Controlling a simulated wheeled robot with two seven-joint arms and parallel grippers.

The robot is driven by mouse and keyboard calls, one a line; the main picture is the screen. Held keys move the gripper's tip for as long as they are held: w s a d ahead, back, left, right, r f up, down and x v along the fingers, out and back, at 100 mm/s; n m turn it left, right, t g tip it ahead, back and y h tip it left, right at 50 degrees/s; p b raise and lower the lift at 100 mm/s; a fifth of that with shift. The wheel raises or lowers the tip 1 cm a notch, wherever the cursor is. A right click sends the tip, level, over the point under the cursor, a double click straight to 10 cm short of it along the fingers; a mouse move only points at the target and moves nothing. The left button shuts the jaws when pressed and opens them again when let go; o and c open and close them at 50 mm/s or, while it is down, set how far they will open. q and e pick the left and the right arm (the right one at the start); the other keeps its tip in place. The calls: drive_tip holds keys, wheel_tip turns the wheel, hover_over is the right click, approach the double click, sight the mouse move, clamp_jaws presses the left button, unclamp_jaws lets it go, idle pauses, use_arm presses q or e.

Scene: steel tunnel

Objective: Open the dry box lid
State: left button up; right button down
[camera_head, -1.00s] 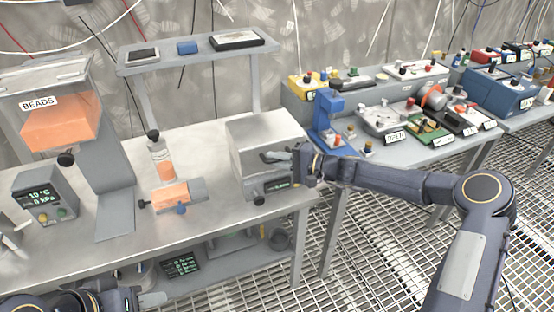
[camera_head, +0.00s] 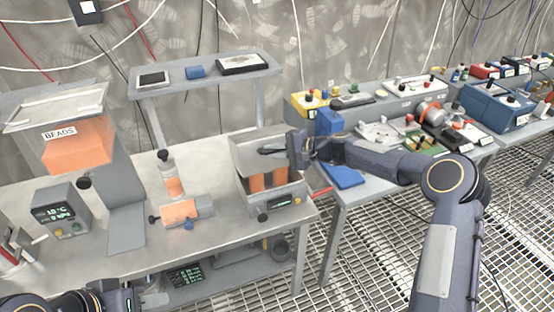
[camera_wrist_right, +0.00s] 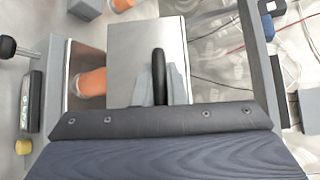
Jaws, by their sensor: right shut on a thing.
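The dry box (camera_head: 283,206) is a grey metal box near the right end of the bench. Its lid (camera_head: 250,152) is tilted up toward the back, and orange-filled containers (camera_head: 257,183) show inside. My right gripper (camera_head: 272,151) reaches in from the right and is shut on the lid's handle. In the right wrist view the black handle (camera_wrist_right: 159,70) is between the fingertips, in front of the shiny lid (camera_wrist_right: 125,45), with an orange container (camera_wrist_right: 92,83) beside it. My left gripper (camera_head: 152,299) is low at the bottom left, away from the box; its jaw opening is unclear.
A bead hopper (camera_head: 80,145) and a small display unit (camera_head: 62,211) stand at left. A bottle (camera_head: 171,176) and a horizontal orange cylinder (camera_head: 181,211) stand left of the box. A raised shelf (camera_head: 205,79) is behind. The side table (camera_head: 360,185) at right holds equipment.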

sight(270, 137)
drive_tip(key=shift+w+a+r, duration=0.25)
drive_tip(key=shift+w+r, duration=0.45)
drive_tip(key=shift+w, duration=0.05)
drive_tip(key=shift+w+a+r, duration=0.25)
drive_tip(key=shift+w+r, duration=0.4)
drive_tip(key=shift+w, duration=0.1)
drive_tip(key=c, duration=1.5)
unclamp_jaws()
drive_tip(key=shift+o, duration=0.2)
drive_tip(key=shift+d, duration=0.1)
